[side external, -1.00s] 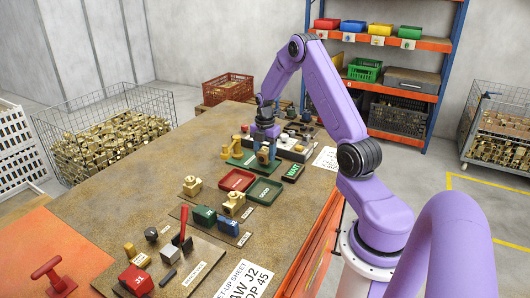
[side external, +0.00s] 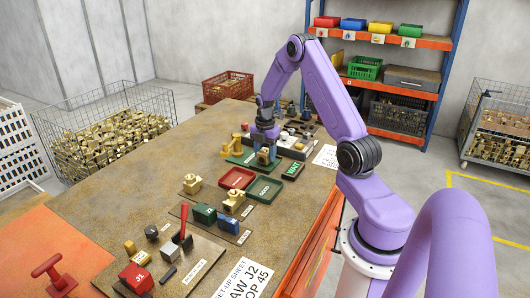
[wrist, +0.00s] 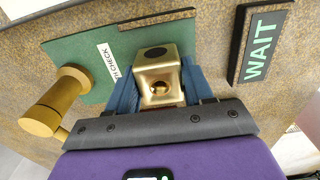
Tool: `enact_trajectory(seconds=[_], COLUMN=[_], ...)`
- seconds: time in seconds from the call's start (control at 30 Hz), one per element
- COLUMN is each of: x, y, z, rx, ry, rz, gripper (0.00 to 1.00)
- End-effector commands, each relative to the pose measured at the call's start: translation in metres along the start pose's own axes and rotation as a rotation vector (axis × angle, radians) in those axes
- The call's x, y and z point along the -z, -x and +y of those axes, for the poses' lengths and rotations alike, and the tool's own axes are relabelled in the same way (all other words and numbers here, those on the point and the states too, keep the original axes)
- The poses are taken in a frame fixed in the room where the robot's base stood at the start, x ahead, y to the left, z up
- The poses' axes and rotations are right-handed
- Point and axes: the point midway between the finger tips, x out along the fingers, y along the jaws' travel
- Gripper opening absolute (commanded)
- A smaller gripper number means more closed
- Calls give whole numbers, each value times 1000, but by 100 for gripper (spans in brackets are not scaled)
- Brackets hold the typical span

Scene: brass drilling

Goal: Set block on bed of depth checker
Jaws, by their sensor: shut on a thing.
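My gripper (wrist: 157,92) is shut on a brass block (wrist: 157,57), with a blue finger on each side of it. The block has a dark round spot on one face and a hole in the face below. It is over or on the green plate of the depth checker (wrist: 85,50), labelled "CHECK"; I cannot tell whether it touches. A brass cylinder (wrist: 55,101) of the checker is left of the block. In the side view the checker's green plate (side external: 236,156) and yellow post (side external: 233,146) show beside my gripper (side external: 262,158); the block is mostly hidden there.
The "WAIT" sign (wrist: 262,44) is close on the right. Red (side external: 237,178) and green (side external: 264,190) trays lie in front of the checker. Brass pieces (side external: 192,184) and a vise station with a red lever (side external: 182,232) are nearer. A grey fixture (side external: 297,143) stands behind.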

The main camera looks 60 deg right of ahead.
Motion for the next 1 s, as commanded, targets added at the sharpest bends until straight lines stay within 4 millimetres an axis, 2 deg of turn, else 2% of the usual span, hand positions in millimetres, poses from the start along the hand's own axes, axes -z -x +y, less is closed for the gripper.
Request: enact_trajectory(seconds=[0.47, 0.5, 0.57, 0.77, 0.83, 0.87, 1.0], x=[0, 0, 0, 0, 0, 0, 0], y=[-2, -2, -2, -2, -3, -3, -3], z=[1, 1, 1, 0, 0, 0, 0], rx=[-2, -2, -2, -1, 2, 1, 1], ry=[0, 0, 0, 0, 0, 0, 0], rz=[-1, -1, -1, -1, 1, 1, 0], gripper=[0, 61, 81, 81, 97, 100, 100])
